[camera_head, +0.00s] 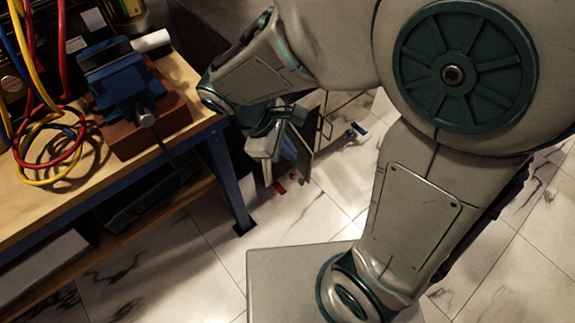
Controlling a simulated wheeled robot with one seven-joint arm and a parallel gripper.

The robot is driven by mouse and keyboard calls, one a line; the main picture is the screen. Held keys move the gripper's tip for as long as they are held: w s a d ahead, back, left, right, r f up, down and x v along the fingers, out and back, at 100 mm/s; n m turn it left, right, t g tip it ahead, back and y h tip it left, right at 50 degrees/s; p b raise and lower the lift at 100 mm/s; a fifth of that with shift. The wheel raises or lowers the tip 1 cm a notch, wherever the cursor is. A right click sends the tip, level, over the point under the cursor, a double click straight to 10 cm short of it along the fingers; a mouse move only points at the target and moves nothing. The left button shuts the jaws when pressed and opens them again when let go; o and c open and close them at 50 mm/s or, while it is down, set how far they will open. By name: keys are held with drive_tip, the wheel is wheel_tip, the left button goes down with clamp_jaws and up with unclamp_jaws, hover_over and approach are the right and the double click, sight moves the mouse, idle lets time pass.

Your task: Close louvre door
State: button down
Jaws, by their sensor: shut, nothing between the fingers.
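A thin, dark upright panel (300,157) stands on the floor behind my arm's end, right of the workbench. It looks like the louvre door, standing at an angle, with a small dark handle at its right edge. Its slats cannot be made out, and my arm hides much of it and whatever it hangs on. My gripper (277,156) points down in front of the panel, shut and empty. Whether it touches the panel cannot be told.
A wooden workbench (85,219) fills the left, with a blue vise (122,85) and red, yellow and blue hoses (45,135) on it. Its blue leg (228,180) stands close to my arm's end. Marble-patterned floor (190,262) is clear in front.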

drive_tip(key=a+f+n+t+h+b, duration=0.3)
drive_tip(key=a+f+n+b, duration=0.3)
drive_tip(key=a+f+n, duration=0.45)
drive_tip(key=w+d+f+m+b, duration=0.2)
drive_tip(key=w+d+f+b, duration=0.1)
drive_tip(key=d+f, duration=0.6)
drive_tip(key=shift+d+f+b, duration=0.25)
drive_tip(key=shift+d+b, duration=0.25)
drive_tip(key=shift+d, duration=0.75)
